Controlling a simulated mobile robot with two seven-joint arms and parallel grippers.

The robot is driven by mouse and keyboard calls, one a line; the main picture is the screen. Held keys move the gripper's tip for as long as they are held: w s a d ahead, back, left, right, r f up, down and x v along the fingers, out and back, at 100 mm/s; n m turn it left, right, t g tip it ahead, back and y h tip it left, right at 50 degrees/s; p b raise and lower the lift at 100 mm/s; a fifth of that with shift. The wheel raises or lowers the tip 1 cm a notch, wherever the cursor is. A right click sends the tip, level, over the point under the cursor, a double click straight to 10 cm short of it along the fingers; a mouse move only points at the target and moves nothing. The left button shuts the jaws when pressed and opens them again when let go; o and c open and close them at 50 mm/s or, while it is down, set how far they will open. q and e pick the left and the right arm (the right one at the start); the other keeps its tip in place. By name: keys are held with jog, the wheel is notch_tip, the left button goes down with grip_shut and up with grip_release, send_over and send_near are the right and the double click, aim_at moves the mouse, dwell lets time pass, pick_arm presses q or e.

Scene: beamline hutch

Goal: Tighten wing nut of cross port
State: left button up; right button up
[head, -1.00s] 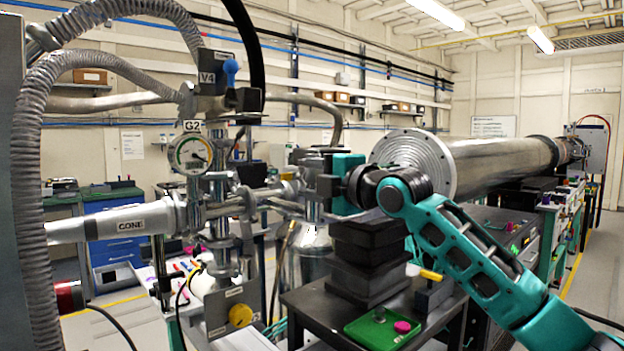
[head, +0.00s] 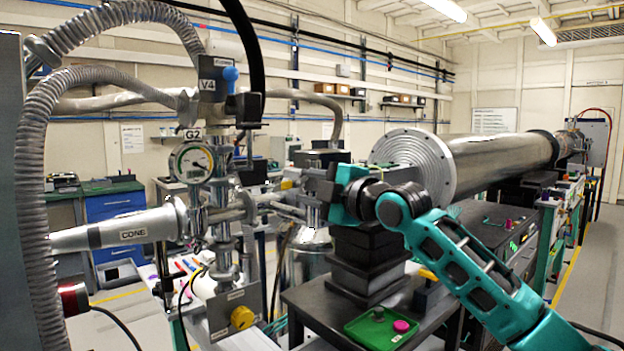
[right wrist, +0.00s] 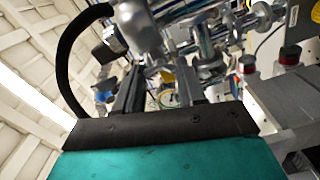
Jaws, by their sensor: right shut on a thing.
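The cross port (head: 222,215) is a shiny metal pipe cross at the left of the head view, below the round gauge marked G2 (head: 192,162). My right gripper (head: 292,190) reaches in from the right, level with the cross's right-hand side arm. In the right wrist view its two dark fingers (right wrist: 160,82) point at the metal fittings. The fingers are shut on a small part at the port's clamp, apparently the wing nut; its shape is mostly hidden by the fingers. My left gripper is not in view.
The cone pipe (head: 120,232) joins the cross from the left. Ribbed hoses (head: 30,170) hang at the far left. A large steel tube (head: 490,165) lies behind my right arm. A green tray (head: 372,331) sits on the dark bench below.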

jog(key=o, duration=1.1)
jog(key=b+v, duration=0.2)
jog(key=v, duration=1.1)
